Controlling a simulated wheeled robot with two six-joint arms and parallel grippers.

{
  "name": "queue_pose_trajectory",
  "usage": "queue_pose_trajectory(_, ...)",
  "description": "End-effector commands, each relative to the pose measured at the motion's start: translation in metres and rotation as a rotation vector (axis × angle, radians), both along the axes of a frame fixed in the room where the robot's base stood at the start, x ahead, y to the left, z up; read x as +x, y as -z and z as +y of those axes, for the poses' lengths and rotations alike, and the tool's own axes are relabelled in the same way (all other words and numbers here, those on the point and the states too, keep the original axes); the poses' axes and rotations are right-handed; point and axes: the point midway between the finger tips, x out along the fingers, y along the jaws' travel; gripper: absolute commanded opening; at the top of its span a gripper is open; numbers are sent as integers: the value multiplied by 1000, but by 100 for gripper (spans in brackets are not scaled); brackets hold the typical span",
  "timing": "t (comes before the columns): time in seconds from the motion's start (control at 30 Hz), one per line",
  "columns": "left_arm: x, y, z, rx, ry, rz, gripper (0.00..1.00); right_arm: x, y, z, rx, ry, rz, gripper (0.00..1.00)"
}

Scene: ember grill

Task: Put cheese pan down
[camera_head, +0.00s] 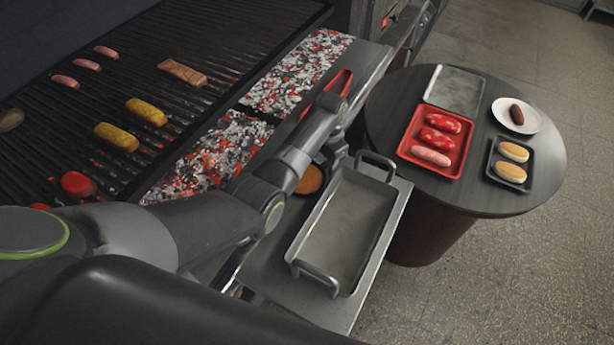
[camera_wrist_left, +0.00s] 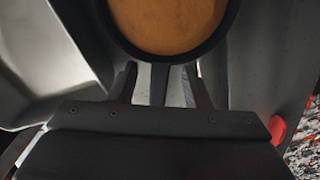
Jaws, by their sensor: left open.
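The cheese pan (camera_head: 310,180) is a small dark round pan with orange content. It sits on the metal side shelf (camera_head: 272,262), just left of the deep metal tray, and is partly hidden by my left arm in the head view. In the left wrist view the cheese pan (camera_wrist_left: 170,22) shows at the top, with its handle pointing down toward my left gripper (camera_wrist_left: 160,72). The gripper's two fingers are open, one on each side of the handle, with gaps between. My right gripper is not in view.
A deep metal tray (camera_head: 375,200) with loop handles fills most of the shelf. The grill (camera_head: 215,50) holds sausages and corn, beside glowing coals (camera_head: 300,70). A round table (camera_head: 460,198) at right holds a red tray (camera_head: 404,152), a plate (camera_head: 535,121) and buns. A red-handled object (camera_head: 340,83) lies near the coals.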

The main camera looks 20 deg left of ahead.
Motion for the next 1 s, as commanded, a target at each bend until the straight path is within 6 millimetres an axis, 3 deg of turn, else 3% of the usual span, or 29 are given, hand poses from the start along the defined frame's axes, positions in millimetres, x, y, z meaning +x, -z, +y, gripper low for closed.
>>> queue_pose_trajectory(0.1, 0, 0, 0, 0, 0, 0, 42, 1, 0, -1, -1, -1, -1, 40)
queue_pose_trajectory(0.43, 0, 0, 0, 0, 0, 0, 0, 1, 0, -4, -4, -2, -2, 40)
queue_pose_trajectory(0.83, 1, -3, 0, -1, 0, -3, 0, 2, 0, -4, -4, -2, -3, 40)
queue_pose_trajectory(1.0, 2, -18, 0, 0, 0, -6, 0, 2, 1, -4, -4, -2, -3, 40)
